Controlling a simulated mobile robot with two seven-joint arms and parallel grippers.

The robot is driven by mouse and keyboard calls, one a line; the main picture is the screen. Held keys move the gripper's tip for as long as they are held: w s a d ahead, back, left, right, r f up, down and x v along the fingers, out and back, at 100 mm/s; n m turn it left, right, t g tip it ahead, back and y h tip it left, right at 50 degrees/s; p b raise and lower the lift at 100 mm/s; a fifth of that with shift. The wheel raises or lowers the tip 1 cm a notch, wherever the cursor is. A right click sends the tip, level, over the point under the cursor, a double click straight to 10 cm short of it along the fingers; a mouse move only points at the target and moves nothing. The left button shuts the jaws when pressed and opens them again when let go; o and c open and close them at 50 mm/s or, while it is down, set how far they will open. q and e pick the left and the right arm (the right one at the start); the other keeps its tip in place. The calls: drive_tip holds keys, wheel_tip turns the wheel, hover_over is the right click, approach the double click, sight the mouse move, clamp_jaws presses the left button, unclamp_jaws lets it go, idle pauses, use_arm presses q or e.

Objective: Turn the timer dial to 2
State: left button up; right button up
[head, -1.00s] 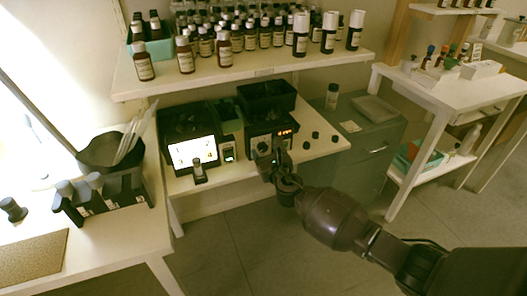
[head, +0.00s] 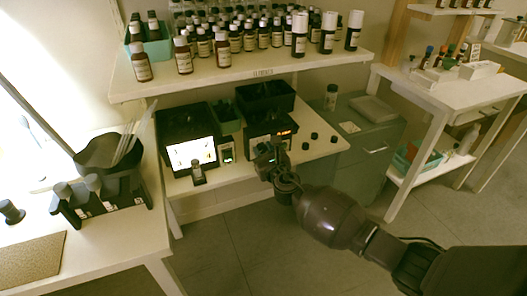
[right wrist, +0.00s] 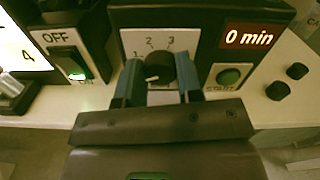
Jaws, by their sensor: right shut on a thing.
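The timer dial (right wrist: 159,68) is a dark knob on a white plate with the marks 1, 2 and 3 showing in the right wrist view. Its white pointer line lies at the lower left of the knob, away from the 2. My right gripper (right wrist: 157,85) is shut on the dial, one finger on each side. The timer display (right wrist: 249,36) reads "0 min". In the head view my right gripper (head: 266,158) is at the front of the black timer device (head: 262,122) and hides the dial. My left gripper is not in view.
Loose black caps (head: 314,135) lie right of the device. A shelf (head: 250,76) with several bottles hangs above.

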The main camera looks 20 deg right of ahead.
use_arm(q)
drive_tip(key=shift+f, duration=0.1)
use_arm(e)
drive_tip(key=shift+f+m, duration=0.1)
drive_tip(key=shift+m, duration=0.6)
drive_tip(key=m, duration=0.3)
drive_tip(key=shift+b, duration=0.35)
drive_tip(key=m, duration=0.8)
drive_tip(key=shift+d+m+b, duration=0.1)
drive_tip(key=shift+m+b, duration=0.2)
drive_tip(key=shift+b, duration=0.05)
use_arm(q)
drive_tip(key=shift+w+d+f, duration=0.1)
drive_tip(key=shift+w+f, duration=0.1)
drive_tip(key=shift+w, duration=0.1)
use_arm(e)
drive_tip(key=shift+m, duration=2.2)
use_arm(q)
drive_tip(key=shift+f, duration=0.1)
use_arm(e)
drive_tip(key=o, duration=0.9)
